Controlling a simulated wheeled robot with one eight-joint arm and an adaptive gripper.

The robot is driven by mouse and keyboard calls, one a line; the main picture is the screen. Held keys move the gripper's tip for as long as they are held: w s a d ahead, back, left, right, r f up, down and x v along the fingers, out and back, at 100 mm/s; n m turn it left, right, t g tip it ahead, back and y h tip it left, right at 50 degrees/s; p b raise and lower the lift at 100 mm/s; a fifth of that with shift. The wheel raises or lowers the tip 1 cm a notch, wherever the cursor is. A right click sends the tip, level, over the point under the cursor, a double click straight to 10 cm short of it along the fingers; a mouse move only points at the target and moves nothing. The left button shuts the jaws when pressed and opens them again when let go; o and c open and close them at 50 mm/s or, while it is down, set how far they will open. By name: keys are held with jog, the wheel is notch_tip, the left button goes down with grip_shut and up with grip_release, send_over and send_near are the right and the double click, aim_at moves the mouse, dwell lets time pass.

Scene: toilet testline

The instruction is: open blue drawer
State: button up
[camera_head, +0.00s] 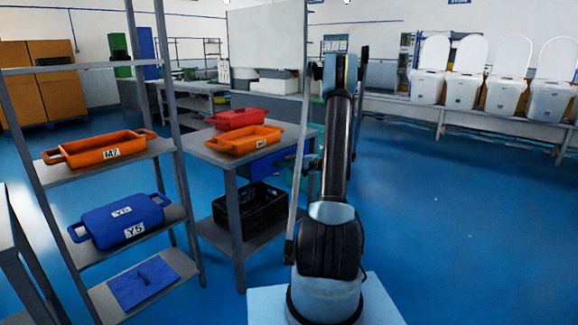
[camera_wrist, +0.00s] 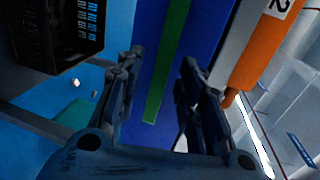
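The blue drawer (camera_head: 262,162) is under the top of the grey workbench, partly hidden by my arm in the head view; I cannot tell there whether it is shut. In the wrist view a blue face (camera_wrist: 205,60), which looks like the drawer front, fills the middle. A long green strip (camera_wrist: 170,65) runs along it and may be its handle. My gripper (camera_wrist: 160,72) is open, with its fingers on either side of the strip and nothing visibly held. I cannot tell whether the fingers touch the drawer. My gripper is not clear in the head view.
An orange tray (camera_head: 243,140) and a red tray (camera_head: 239,118) stand on the workbench. A black crate (camera_head: 250,206) sits on its lower shelf. The blue floor (camera_head: 470,220) at right is clear.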

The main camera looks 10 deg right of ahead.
jog(key=shift+x, duration=1.15)
jog(key=shift+c, duration=0.6)
grip_shut()
jog(key=shift+d, duration=0.1)
